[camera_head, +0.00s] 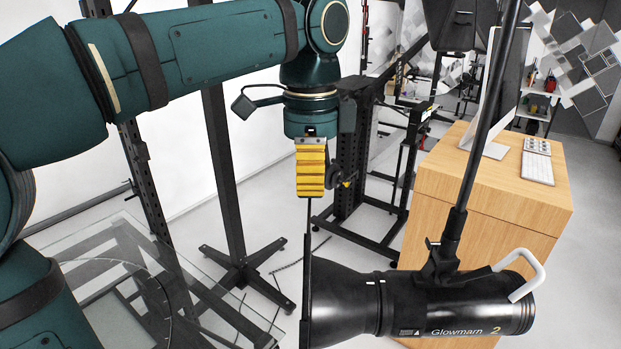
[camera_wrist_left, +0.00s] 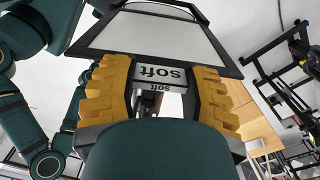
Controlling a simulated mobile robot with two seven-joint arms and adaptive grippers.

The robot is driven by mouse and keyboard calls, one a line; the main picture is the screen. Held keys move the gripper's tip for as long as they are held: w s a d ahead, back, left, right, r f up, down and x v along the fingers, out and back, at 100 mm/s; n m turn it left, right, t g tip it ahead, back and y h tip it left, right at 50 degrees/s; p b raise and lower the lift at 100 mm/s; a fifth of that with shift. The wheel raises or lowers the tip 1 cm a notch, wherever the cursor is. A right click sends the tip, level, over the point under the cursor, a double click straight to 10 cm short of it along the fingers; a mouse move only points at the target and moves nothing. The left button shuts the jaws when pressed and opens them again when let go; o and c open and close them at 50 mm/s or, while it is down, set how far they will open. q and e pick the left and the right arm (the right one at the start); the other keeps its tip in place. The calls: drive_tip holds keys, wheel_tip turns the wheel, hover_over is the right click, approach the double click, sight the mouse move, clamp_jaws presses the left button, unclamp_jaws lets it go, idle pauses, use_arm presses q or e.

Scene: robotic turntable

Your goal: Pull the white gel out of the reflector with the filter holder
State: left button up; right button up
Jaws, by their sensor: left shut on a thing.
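My left gripper (camera_head: 310,194), with yellow ribbed fingers, points down above the front of the black reflector (camera_head: 345,305). It also shows in the left wrist view (camera_wrist_left: 160,88), shut on the tab marked "soft" of the filter holder. The white gel (camera_wrist_left: 155,38) sits in the holder's dark frame beyond the fingers. In the head view the filter holder (camera_head: 308,222) is a thin dark upright line below the fingers, seen edge-on at the reflector's mouth. How deep it sits in the reflector I cannot tell. My right gripper is out of view.
The lamp body (camera_head: 460,312) with a white handle (camera_head: 525,275) hangs from a black pole (camera_head: 482,120). A wooden desk (camera_head: 490,190) with a keyboard (camera_head: 538,167) stands behind it. A glass table (camera_head: 95,265) is at lower left. Black stands are behind the gripper.

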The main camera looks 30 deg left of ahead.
use_arm(q)
drive_tip(key=shift+r, duration=2)
